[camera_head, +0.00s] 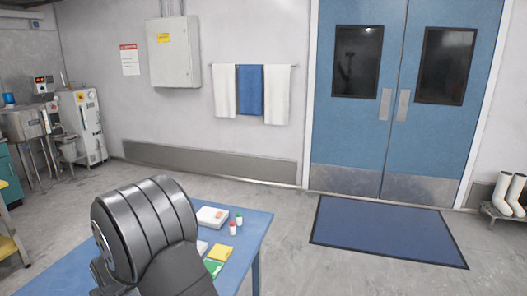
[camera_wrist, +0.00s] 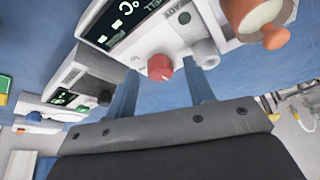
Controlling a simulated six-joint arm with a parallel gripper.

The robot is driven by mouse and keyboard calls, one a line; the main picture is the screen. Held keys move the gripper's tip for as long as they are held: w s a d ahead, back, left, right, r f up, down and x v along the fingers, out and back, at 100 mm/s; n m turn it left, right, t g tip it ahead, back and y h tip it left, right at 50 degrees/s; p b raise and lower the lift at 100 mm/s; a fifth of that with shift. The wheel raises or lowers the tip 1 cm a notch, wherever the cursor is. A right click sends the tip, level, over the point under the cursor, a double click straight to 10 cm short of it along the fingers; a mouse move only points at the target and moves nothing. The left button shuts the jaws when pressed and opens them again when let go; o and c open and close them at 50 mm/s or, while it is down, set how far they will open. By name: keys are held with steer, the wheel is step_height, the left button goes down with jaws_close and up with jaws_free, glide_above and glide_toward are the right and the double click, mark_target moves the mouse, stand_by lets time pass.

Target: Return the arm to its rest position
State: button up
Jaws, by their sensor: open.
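My gripper (camera_wrist: 161,68) shows in the wrist view with its two blue-grey fingers spread apart and nothing seen between them. Beyond the fingertips is a white device (camera_wrist: 150,25) with a dark display and a red knob (camera_wrist: 160,67). I cannot tell how near the fingers are to it. In the head view, a dark grey ribbed part of my arm fills the lower left, in front of the blue table (camera_head: 255,222). My gripper is hidden in that view.
The table holds a white box (camera_head: 211,216), small bottles (camera_head: 232,228) and yellow and green packets (camera_head: 220,252).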

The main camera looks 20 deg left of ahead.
steer(key=shift+s+a+m+t+h, duration=0.1)
steer(key=shift+m+t+h, duration=0.35)
steer(key=shift+m, duration=1.05)
